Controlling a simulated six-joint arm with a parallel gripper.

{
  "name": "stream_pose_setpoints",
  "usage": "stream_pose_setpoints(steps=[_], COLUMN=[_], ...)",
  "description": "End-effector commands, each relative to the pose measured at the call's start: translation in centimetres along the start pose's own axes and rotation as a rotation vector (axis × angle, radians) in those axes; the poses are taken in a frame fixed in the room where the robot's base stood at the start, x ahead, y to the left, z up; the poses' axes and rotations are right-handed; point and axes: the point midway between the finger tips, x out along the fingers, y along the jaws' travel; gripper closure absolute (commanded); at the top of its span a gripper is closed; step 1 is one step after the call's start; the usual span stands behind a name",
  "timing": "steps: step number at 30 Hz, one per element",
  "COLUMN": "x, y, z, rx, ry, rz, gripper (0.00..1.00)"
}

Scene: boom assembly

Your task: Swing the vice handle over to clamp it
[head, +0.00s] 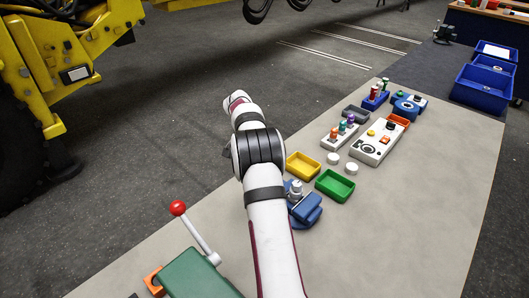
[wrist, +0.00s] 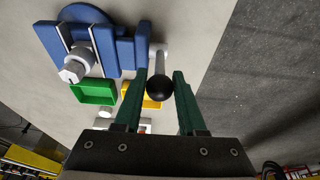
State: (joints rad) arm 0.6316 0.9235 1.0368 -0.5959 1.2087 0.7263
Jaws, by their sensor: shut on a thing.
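The blue vice (head: 307,212) stands on the bench just right of my arm in the head view. In the wrist view the vice (wrist: 62,36) fills the upper left, with a pale hex-topped bolt (wrist: 76,69) on it. The vice handle is a pale rod (wrist: 158,58) with a black ball end (wrist: 159,90), at the right side of the vice. My gripper (wrist: 161,80) is shut on the handle, with its green fingers either side of the ball end. In the head view my arm hides the gripper and the handle.
A yellow tray (head: 303,164) and a green tray (head: 335,185) lie close beyond the vice. White discs (head: 351,168) and button boxes (head: 378,142) stand farther back. A red-knobbed lever (head: 196,232) rises at the near left. The right side of the bench is clear.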

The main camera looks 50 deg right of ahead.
Motion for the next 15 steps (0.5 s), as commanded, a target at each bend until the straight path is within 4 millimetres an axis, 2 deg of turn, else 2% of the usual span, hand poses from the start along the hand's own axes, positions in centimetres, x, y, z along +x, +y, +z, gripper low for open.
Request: stream_pose_setpoints(steps=[9,15], x=[0.1,0.1], y=[0.0,0.0], z=[1.9,2.3], rx=[-0.001,0.000], ry=[-0.002,-0.003], rz=[0.001,0.001], gripper=[0.89,0.89])
